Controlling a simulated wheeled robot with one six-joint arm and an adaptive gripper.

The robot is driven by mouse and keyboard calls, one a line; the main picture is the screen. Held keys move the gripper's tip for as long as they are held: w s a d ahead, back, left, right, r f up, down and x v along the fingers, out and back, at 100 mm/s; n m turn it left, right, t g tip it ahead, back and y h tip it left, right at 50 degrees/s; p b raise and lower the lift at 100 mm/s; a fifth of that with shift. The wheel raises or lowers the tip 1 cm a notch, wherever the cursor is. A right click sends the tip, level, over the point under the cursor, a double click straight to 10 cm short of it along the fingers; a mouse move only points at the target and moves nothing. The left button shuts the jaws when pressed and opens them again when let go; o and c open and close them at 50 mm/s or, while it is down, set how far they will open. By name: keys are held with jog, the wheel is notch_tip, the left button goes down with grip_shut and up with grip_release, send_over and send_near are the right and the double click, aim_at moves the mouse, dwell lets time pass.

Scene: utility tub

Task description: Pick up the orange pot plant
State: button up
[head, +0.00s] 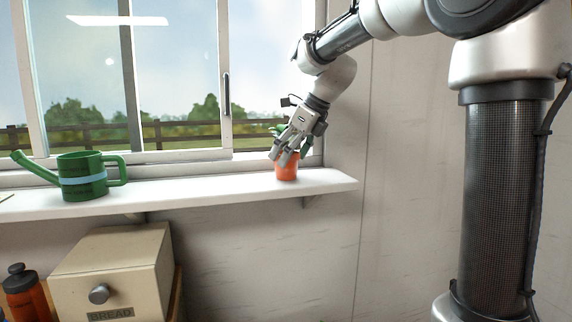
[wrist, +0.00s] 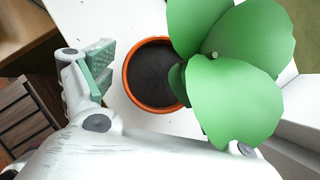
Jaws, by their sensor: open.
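The orange pot plant (head: 287,168) stands upright on the white window shelf, near its right end. My gripper (head: 282,157) is over it, pointing down, and hides part of the leaves in the head view. In the wrist view the pot's orange rim (wrist: 129,84) and dark soil show from above, with large green leaves (wrist: 233,85) to the right. My gripper is open. One finger with a green pad (wrist: 98,68) is left of the pot, apart from the rim. The other finger is mostly hidden behind the leaves.
The white shelf (head: 222,187) runs under the window and is clear between the pot and a green watering can (head: 84,177). A window frame (head: 225,90) stands behind. Below are a bread box (head: 115,270) and an orange bottle (head: 27,297).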

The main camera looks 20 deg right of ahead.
jog(key=shift+x, duration=0.95)
jog(key=c, duration=1.3)
